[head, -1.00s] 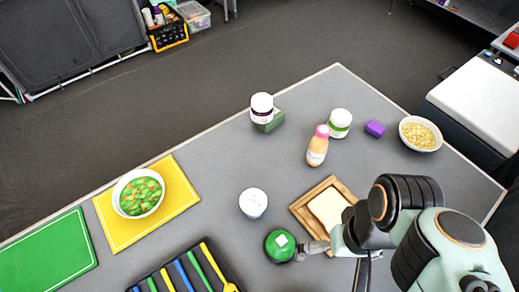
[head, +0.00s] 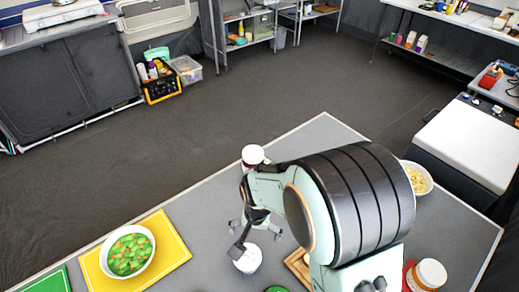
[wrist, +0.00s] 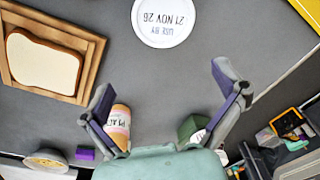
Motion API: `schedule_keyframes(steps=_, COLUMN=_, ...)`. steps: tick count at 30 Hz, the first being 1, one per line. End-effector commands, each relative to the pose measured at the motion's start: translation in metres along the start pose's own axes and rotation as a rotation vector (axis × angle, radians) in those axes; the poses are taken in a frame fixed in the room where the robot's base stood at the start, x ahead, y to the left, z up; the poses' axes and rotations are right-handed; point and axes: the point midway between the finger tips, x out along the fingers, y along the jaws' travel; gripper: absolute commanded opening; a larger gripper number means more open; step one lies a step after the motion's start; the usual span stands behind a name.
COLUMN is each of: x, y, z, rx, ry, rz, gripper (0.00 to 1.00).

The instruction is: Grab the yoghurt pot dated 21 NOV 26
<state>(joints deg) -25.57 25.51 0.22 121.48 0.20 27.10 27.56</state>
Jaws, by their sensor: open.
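The yoghurt pot (wrist: 165,18) shows its round white lid at the top of the wrist view, with "USE BY 21 NOV 26" printed upside down. The pot's far edge is cut off by the frame. In the head view the white pot (head: 249,263) stands on the grey table, partly covered by a finger of my gripper. My gripper (wrist: 162,80) is open and empty, its two fingers spread wide, with the pot ahead of them and a little to the side in the wrist view. In the head view my gripper (head: 256,240) hangs down by the pot.
Bread (wrist: 42,62) lies on a wooden board (wrist: 95,50) beside the pot. An orange bottle (wrist: 119,118) and a green box (wrist: 188,127) stand near my fingers. A white-lidded jar (head: 253,153) is behind my gripper. A vegetable bowl (head: 128,250) sits on a yellow board (head: 177,255).

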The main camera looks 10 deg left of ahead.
Motion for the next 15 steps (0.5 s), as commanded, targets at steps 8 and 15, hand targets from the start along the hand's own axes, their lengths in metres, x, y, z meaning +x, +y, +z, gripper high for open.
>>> schedule_keyframes(steps=8, x=0.043, y=-0.014, z=0.035, rx=-0.089, ry=-0.097, rz=0.045, gripper=0.96)
schedule_keyframes(steps=15, x=0.082, y=-0.012, z=0.038, rx=-0.088, ry=-0.097, rz=0.045, gripper=0.96)
